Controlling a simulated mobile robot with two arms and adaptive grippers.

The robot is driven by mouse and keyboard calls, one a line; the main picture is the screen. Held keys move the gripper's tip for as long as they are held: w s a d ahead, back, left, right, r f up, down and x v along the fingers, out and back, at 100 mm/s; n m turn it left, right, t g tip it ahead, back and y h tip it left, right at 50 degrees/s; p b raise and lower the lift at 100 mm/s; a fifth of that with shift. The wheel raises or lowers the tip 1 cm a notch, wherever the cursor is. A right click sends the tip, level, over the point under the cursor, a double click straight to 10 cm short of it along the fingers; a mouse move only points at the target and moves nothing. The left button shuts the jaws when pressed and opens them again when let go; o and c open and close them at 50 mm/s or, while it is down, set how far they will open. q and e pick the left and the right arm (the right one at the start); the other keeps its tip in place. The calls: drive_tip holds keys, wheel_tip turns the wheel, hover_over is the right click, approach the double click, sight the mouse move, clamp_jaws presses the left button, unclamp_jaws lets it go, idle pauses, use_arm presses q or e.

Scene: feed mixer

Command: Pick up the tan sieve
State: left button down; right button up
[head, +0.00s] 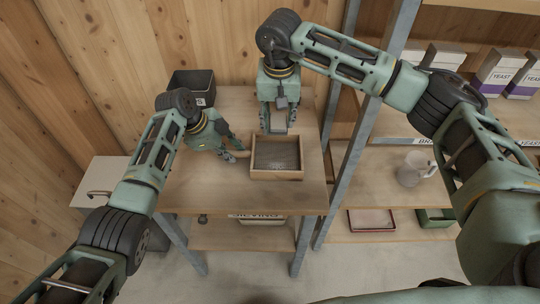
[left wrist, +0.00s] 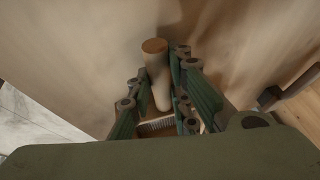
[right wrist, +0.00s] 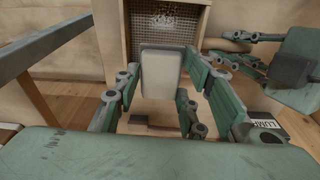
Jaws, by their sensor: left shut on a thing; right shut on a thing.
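The tan sieve (head: 277,175) is a rectangular wooden frame with grey mesh, at the table's middle in the head view. Its frame and mesh also show at the top of the right wrist view (right wrist: 199,40). My left gripper (head: 238,150) is at the sieve's left side, shut on its round wooden handle (left wrist: 157,75). My right gripper (head: 278,128) is behind the sieve, shut on a pale block-like object (right wrist: 162,72). What this object is, I cannot tell. Whether the sieve touches the tabletop is unclear.
The sieve is over a wooden table (head: 200,192). A dark bin (head: 194,84) stands at the back left. Shelves at right hold yeast boxes (head: 496,70), a pale jug (head: 415,168), a red-rimmed tray (head: 371,220) and a green tray (head: 436,217). A grey post (head: 347,150) stands close to the table's right.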

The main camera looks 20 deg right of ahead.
use_arm(q)
wheel_tip(320, 180, up, 10)
idle(0.7)
drive_tip(key=shift+d+f, duration=0.1)
drive_tip(key=shift+f, duration=4.85)
drive_tip(key=c, duration=1.2)
unclamp_jaws()
drive_tip(key=shift+o, duration=0.2)
drive_tip(key=shift+r, duration=0.2)
